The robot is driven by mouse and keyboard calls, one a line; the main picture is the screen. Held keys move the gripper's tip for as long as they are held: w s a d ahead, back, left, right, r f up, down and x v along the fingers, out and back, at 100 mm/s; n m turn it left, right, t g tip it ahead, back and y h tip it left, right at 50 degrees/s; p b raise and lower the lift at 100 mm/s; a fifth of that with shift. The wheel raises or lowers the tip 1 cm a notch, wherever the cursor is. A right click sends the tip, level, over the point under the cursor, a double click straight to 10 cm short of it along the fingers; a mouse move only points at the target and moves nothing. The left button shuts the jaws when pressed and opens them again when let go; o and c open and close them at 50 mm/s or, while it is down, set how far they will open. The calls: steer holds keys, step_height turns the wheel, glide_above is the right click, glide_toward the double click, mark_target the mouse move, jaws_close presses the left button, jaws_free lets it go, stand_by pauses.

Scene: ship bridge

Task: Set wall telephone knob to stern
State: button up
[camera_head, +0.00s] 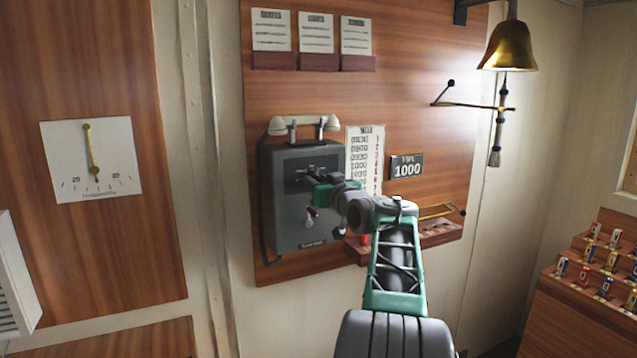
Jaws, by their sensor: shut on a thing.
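The wall telephone is a grey box (290,235) mounted on the wooden wall board, with a white-ended handset (303,125) resting on its top. My gripper (307,178) reaches in from the right and is at the dark dial area on the upper front of the box. It is shut on the knob there, which is mostly hidden behind the fingers. The pointer direction and the dial lettering are too small to read. A small crank-like handle (312,216) sits lower on the box front, below my gripper.
A white number list (365,158) and a dark "1000" sign (407,166) are on the board right of the telephone. A brass bell (508,45) hangs at upper right. A round-needle gauge (92,160) is on the left wall. A rack of small flags (590,275) stands at right.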

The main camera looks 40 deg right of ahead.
jaws_close()
